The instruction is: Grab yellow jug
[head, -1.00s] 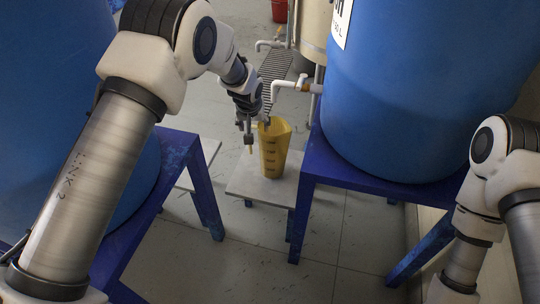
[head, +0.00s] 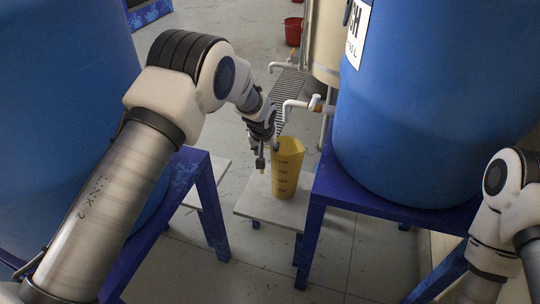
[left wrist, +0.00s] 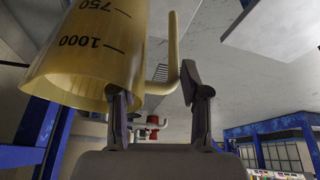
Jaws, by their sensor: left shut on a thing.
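The yellow jug (head: 287,172) stands upright on a low white-topped stool between the two blue drums. It has dark measuring marks. My left gripper (head: 268,154) is at the left side of the jug, near its top. In the left wrist view the jug (left wrist: 88,58) fills the upper left, with its handle (left wrist: 173,50) between the two fingers of my left gripper (left wrist: 153,88). The gripper is shut on the jug at its handle side; the exact contact is hard to see. My right arm shows at the lower right of the head view, but its gripper is out of view.
Blue drums stand on blue stands (head: 205,190) at left and right, close around the stool (head: 262,210). White pipe taps (head: 300,104) lie just behind the jug. A floor grate (head: 290,88) and a red bucket (head: 293,30) are farther back.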

